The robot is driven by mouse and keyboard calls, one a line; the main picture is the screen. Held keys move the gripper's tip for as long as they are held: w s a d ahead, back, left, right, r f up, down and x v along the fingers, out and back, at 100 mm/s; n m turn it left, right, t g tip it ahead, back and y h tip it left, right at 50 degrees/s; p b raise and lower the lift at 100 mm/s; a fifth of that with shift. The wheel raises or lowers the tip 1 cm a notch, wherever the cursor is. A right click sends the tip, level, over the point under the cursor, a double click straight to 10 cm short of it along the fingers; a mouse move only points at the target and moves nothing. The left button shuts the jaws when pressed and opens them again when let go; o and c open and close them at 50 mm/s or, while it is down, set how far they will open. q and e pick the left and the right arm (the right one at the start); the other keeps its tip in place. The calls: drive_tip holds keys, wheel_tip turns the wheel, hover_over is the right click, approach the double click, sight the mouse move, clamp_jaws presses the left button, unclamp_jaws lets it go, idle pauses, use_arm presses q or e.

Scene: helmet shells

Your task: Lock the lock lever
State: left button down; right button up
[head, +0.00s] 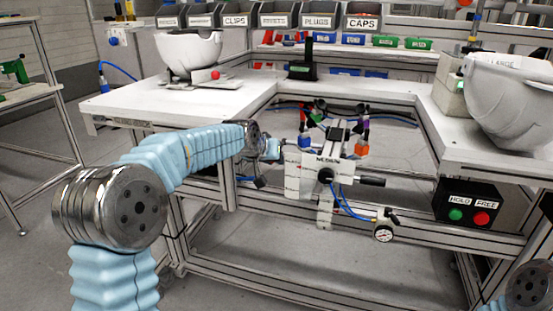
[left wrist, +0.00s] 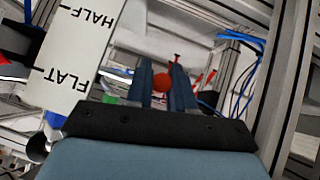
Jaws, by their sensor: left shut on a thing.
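The lock lever shows a round red knob (left wrist: 163,82) in the left wrist view. My left gripper (left wrist: 166,92) is shut on this knob, with one dark blue finger on each side. The rest of the lever is mostly hidden behind the fingers. In the head view my left gripper (head: 272,150) is at the left side of the white fixture (head: 318,175), and I cannot make out the knob there. A white plate (left wrist: 72,55) marked FLAT and HALF stands beside the gripper in the left wrist view. My right gripper is not in view.
White helmet shells stand on the bench at left (head: 188,50) and right (head: 510,95). A black box (head: 467,205) with HOLD and FREE buttons is at the lower right. A gauge (head: 384,233) hangs on a blue hose below the fixture. Metal frame rails surround the fixture.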

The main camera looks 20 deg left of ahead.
use_arm(q)
drive_tip(key=shift+w+r, duration=0.15)
drive_tip(key=shift+r, duration=0.3)
drive_tip(key=c, duration=1.4)
unclamp_jaws()
drive_tip(key=o, duration=0.4)
drive_tip(key=shift+f, duration=0.2)
drive_tip(key=b+v, duration=0.1)
drive_tip(key=v, duration=1.2)
drive_tip(key=shift+s+r, duration=0.15)
drive_tip(key=shift+s, duration=0.25)
